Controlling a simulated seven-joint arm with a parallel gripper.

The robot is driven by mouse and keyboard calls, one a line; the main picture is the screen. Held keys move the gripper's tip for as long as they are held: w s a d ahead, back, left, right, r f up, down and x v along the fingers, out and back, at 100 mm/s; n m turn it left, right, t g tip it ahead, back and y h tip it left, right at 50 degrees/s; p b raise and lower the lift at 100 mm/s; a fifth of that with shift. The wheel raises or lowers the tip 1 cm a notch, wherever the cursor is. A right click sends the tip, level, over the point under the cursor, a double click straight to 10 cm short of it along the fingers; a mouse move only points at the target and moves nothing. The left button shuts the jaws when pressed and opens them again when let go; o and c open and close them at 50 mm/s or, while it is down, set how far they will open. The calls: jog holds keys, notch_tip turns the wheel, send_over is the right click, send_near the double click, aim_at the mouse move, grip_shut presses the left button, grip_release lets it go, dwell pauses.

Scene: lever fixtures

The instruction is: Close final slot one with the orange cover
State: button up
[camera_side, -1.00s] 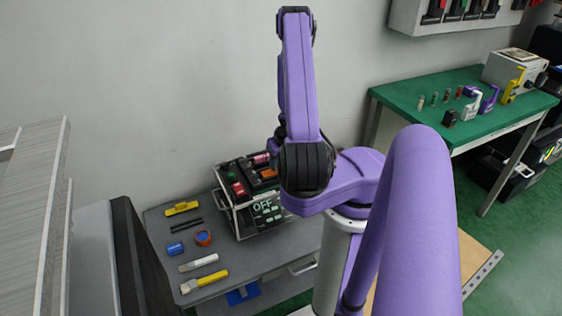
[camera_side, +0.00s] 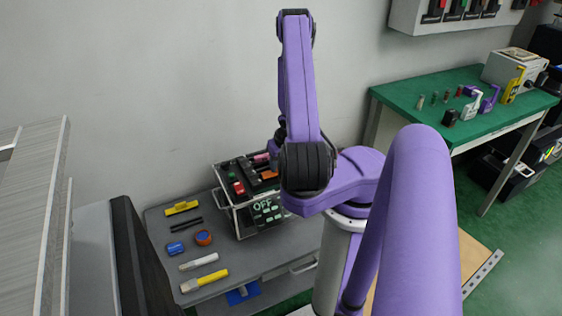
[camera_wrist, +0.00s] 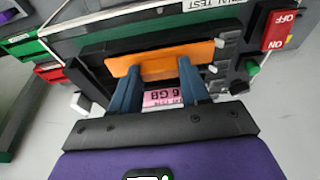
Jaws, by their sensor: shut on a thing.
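The orange cover (camera_wrist: 163,58) is a flat plate lying across the dark slot housing in the wrist view. It also shows as a small orange patch in the side view (camera_side: 269,174). My gripper (camera_wrist: 156,78) has its two blue fingers at the near edge of the cover, shut on it. A pink label piece marked "6 GB" (camera_wrist: 163,98) shows between the fingers. The slot under the cover is hidden, so I cannot tell how far the cover sits over it. In the side view my arm hides the gripper.
The test box (camera_side: 236,207) with an OFF display stands on a grey bench (camera_side: 215,264). A red ON/OFF switch (camera_wrist: 281,32) and a green button (camera_wrist: 253,69) are at right in the wrist view. A yellow-handled brush (camera_side: 205,281) and other tools lie left of the box.

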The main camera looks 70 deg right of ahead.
jog(key=shift+f, duration=0.7)
jog(key=o, duration=1.1)
jog(key=shift+v, duration=5.95)
